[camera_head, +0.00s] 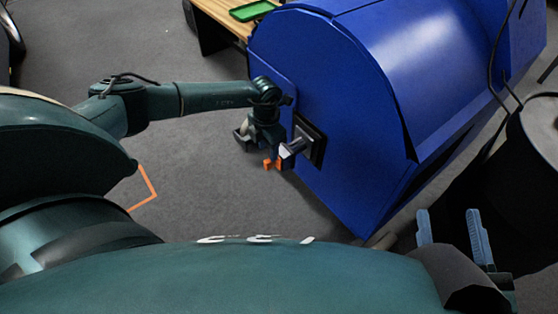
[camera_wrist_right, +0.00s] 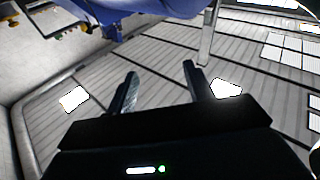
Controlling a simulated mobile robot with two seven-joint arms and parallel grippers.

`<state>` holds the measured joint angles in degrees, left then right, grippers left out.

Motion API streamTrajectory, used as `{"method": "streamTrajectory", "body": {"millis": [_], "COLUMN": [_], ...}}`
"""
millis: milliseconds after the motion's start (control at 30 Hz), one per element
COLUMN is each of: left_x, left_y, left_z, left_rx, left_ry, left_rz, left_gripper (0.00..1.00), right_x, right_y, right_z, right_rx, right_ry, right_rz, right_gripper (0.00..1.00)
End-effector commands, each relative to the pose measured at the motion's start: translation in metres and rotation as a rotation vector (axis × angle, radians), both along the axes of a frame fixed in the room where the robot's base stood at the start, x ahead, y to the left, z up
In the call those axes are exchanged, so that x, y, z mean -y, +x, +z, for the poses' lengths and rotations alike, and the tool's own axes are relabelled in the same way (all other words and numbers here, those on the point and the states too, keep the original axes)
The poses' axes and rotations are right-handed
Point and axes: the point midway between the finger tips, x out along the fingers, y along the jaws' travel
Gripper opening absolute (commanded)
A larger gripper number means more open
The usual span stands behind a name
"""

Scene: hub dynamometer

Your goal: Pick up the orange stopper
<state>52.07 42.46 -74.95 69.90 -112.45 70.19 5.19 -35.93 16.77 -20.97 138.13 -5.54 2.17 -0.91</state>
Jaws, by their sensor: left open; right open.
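The orange stopper (camera_head: 278,163) is a small block shape at the lower side of a grey metal stub (camera_head: 293,147) on the blue machine's face. My left gripper (camera_head: 263,143) is just above and left of the stopper, close to the machine face. It is open; whether it touches the stopper cannot be told. Part of the stopper is hidden by the gripper and the stub. My right gripper (camera_head: 452,225) is open and empty at the lower right, pointing up, far from the stopper. Its two spread fingers also show in the right wrist view (camera_wrist_right: 160,85), with nothing between them.
The large blue machine (camera_head: 335,75) fills the upper right, with a dark square plate (camera_head: 312,150) around the stub. A wooden table (camera_head: 222,14) with a green tray (camera_head: 252,11) stands behind. An orange line (camera_head: 151,183) marks the grey floor (camera_head: 200,170), which is clear on the left.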

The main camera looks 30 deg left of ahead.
Motion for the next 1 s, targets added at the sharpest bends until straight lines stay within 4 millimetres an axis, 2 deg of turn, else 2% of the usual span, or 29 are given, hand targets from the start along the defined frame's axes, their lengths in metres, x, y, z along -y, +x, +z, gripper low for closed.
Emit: {"method": "streamTrajectory", "body": {"millis": [167, 333, 433, 600, 700, 1000], "left_x": [0.002, 0.007, 0.007, 0.006, 0.006, 0.006], "left_y": [-0.001, -0.001, -0.001, -0.001, -0.001, -0.001], "left_z": [-0.012, -0.038, -0.051, -0.054, -0.054, -0.053], "left_rx": [-0.001, 0.000, 0.000, 0.001, 0.001, 0.001], "left_ry": [0.000, -0.001, 0.000, 0.000, 0.000, -0.001], "left_rz": [0.000, 0.000, 0.001, 0.001, 0.000, 0.001], "left_gripper": [0.42, 0.42, 0.42, 0.42, 0.42, 0.18], "right_x": [-0.001, -0.002, -0.003, -0.004, -0.004, -0.005], "right_y": [0.000, 0.000, 0.000, 0.002, 0.001, 0.000], "right_z": [-0.003, -0.013, -0.009, 0.006, 0.006, 0.003], "right_rx": [-0.002, -0.011, -0.003, 0.031, 0.033, 0.026], "right_ry": [0.013, 0.047, 0.069, 0.074, 0.071, 0.068], "right_rz": [0.005, 0.016, 0.024, 0.038, 0.042, 0.043], "right_gripper": [0.52, 0.52, 0.52, 0.52, 0.52, 0.52]}}
